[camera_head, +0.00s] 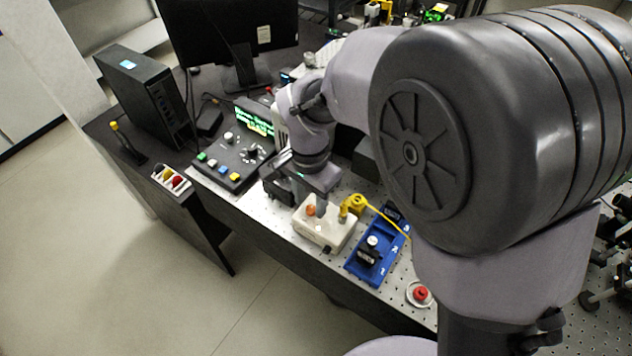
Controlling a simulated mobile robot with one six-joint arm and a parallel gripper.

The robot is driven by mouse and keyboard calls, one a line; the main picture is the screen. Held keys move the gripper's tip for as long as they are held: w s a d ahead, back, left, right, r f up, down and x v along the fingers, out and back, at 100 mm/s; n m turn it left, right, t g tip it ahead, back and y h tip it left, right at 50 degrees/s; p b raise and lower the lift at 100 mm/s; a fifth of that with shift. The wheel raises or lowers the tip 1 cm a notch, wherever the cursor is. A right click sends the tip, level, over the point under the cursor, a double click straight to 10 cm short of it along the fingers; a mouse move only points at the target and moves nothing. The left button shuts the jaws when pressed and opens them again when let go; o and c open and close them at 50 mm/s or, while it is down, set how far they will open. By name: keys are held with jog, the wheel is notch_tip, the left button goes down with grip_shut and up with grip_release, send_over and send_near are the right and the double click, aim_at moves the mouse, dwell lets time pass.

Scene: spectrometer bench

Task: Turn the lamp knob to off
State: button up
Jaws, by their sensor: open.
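My gripper (320,204) points down over a cream-white box (318,232) at the bench's front edge; its fingers are partly hidden, and I cannot tell whether they touch the box. The box has an orange round part (311,210) left of the fingers and a yellow plug (354,204) with a yellow cable at its right. A dark control panel (232,165) stands left of my gripper, with a dark round knob (250,152), several coloured buttons and a green-lit display (254,121). No lamp label is readable, so I cannot tell which knob is the lamp knob.
A blue tray (353,265) holding dark parts stands right of the white box. A red button (420,293) is farther right. A black computer tower (142,88) and a monitor (230,35) stand at the back left. Open floor lies in front of the bench.

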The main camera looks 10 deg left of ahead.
jog(key=shift+f, duration=0.65)
grip_shut()
jog(key=shift+r, duration=0.1)
jog(key=n+p, duration=0.2)
jog(key=n, duration=0.3)
jog(key=n+p, duration=0.2)
jog(key=n, duration=0.2)
jog(key=shift+n, duration=0.3)
